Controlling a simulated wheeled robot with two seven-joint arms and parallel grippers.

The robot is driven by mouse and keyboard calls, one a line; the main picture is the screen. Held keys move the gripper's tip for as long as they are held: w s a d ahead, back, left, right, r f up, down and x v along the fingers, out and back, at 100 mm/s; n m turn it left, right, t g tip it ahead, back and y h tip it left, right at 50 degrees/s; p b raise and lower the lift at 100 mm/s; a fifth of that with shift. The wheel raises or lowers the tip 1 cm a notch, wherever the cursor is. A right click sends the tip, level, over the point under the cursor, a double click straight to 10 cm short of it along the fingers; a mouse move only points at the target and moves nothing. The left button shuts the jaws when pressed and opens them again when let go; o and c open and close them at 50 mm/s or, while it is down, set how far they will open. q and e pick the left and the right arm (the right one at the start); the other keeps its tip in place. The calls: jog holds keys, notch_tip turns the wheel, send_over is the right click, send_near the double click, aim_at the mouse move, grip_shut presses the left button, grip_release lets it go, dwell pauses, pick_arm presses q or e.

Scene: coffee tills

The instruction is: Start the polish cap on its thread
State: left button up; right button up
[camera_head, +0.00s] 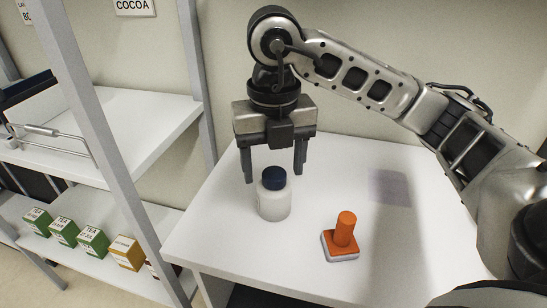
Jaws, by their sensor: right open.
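A white polish bottle (274,201) stands upright on the white table, left of its middle. A dark blue cap (274,178) sits on top of the bottle's neck. Whether its thread is engaged cannot be seen. My right gripper (274,179) points down over the bottle from behind. Its two fingers are apart, one on each side of the cap, with a visible gap to it. The gripper holds nothing. My left gripper is not in view.
An orange-handled stamp or brush (345,230) stands on the table (310,270) right of the bottle. A faint grey square (390,187) lies behind it. A shelf rack at the left holds several boxes (92,240). The table's right part is clear.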

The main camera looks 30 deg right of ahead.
pick_arm(q)
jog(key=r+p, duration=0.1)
jog(key=p, duration=0.4)
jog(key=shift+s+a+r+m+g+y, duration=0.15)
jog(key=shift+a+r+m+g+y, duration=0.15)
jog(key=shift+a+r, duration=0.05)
pick_arm(e)
notch_tip(320, 180, up, 16)
